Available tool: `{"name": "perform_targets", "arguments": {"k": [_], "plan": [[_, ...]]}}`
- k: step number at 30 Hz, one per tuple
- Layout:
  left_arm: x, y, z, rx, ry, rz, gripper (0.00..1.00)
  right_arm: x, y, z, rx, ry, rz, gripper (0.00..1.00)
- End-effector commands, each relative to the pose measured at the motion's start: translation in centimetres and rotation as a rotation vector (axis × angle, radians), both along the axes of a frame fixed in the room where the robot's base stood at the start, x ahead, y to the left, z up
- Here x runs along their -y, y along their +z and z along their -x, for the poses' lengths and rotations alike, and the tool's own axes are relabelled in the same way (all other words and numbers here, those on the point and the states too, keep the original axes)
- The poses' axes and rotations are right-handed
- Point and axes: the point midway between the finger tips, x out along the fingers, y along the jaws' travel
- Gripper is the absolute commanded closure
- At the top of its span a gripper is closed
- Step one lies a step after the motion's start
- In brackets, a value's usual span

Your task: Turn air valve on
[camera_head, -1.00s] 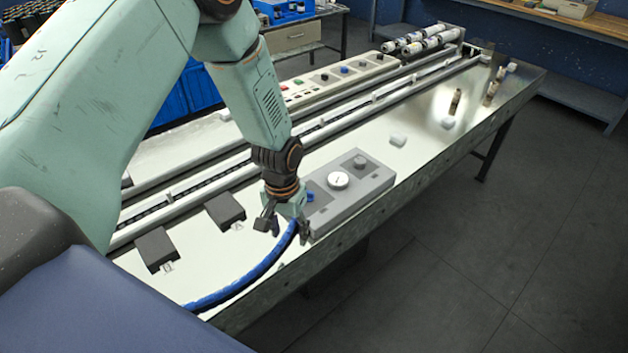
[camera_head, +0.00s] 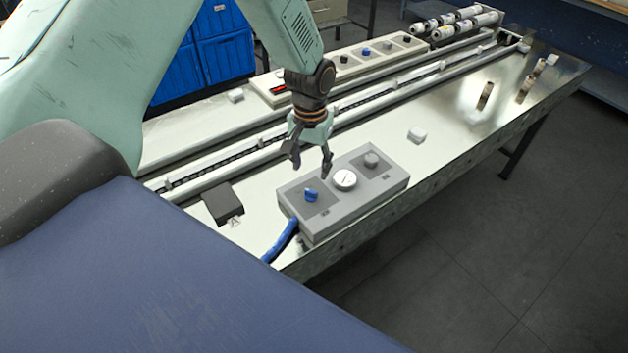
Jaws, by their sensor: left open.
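A grey box (camera_head: 345,213) sits on the shiny table near its front edge. On its top are a blue knob (camera_head: 311,194) at the left, a round white gauge (camera_head: 345,179) in the middle and a grey knob (camera_head: 371,159) at the right. A blue hose (camera_head: 281,241) meets the box's left end. My left gripper (camera_head: 312,168) hangs fingers-down above and just behind the blue knob, open and empty, and appears apart from it. My right gripper is not in view.
A long rail conveyor (camera_head: 372,100) runs behind the box, with a control panel (camera_head: 362,58) beyond it. A black block (camera_head: 223,203) lies left of the box. A small white piece (camera_head: 416,135) lies to its right.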

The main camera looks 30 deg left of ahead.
Motion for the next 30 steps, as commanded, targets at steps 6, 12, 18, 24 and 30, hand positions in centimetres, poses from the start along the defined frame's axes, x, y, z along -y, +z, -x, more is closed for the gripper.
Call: {"name": "perform_targets", "arguments": {"k": [6, 12, 18, 24, 30], "plan": [[-0.1, -2.5, 0.6, -0.004, 0.0, 0.0, 0.47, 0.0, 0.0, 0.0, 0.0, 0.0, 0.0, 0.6], [-0.2, -5.6, 0.7, -0.004, 0.001, -0.001, 0.47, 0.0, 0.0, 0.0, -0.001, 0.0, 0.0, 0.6], [-0.2, -7.4, 0.4, -0.001, 0.001, -0.002, 0.47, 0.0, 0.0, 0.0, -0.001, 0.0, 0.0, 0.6], [-0.2, -7.7, 0.2, 0.001, 0.001, -0.002, 0.47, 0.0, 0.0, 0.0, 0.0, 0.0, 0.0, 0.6], [-0.2, -7.7, 0.1, 0.0, 0.0, -0.002, 0.53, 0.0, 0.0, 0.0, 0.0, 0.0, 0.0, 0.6]]}}
